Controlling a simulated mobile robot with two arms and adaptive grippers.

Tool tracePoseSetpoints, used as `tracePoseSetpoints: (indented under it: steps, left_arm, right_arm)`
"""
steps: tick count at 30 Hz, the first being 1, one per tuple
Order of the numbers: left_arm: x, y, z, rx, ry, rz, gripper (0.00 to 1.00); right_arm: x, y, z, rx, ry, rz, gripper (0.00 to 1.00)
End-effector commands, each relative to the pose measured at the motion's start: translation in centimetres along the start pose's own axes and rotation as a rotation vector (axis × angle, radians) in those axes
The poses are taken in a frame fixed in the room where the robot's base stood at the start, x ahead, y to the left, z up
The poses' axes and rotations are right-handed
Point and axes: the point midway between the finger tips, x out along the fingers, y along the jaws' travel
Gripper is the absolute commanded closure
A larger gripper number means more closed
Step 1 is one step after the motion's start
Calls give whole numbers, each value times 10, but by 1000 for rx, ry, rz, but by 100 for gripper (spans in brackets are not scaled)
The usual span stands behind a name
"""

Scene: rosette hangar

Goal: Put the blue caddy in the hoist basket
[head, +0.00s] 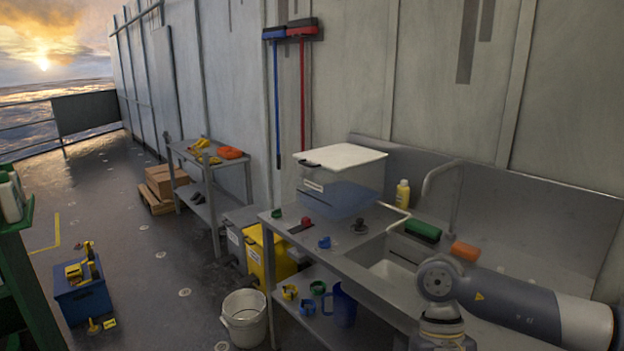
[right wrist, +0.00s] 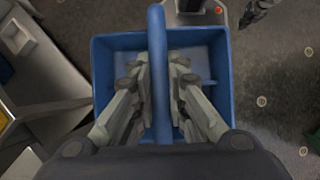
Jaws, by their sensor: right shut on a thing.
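The blue caddy (right wrist: 105,62) fills the middle of the right wrist view, an open box with a handle (right wrist: 157,25) across its top. My right gripper (right wrist: 159,88) is shut on that handle, one finger on each side. The visible inside of the caddy looks empty; the fingers hide part of it. The caddy is out of the head view, where only part of my right arm shows at the lower right. A dark jointed shape (right wrist: 256,12) at the top of the wrist view may be my left gripper; its jaws are unclear. I cannot make out a hoist basket.
A sink bench (head: 357,273) with a clear lidded bin (head: 341,178) stands ahead. A white bucket (head: 245,322) and a blue box (head: 84,302) with yellow things stand on the floor. A green rack (head: 18,270) stands at the left edge. The floor between is largely clear.

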Motion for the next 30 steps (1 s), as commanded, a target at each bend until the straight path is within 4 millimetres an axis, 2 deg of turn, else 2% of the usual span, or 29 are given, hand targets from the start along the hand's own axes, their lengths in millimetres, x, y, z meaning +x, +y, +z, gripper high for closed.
tracePoseSetpoints:
  steps: [4,30]
  left_arm:
    - [0,0,0,0,0,0,100]
    - [0,-1,0,-1,0,-1,100]
  right_arm:
    - [8,0,2,1,4,-1,100]
    - [10,-1,2,0,4,-4,100]
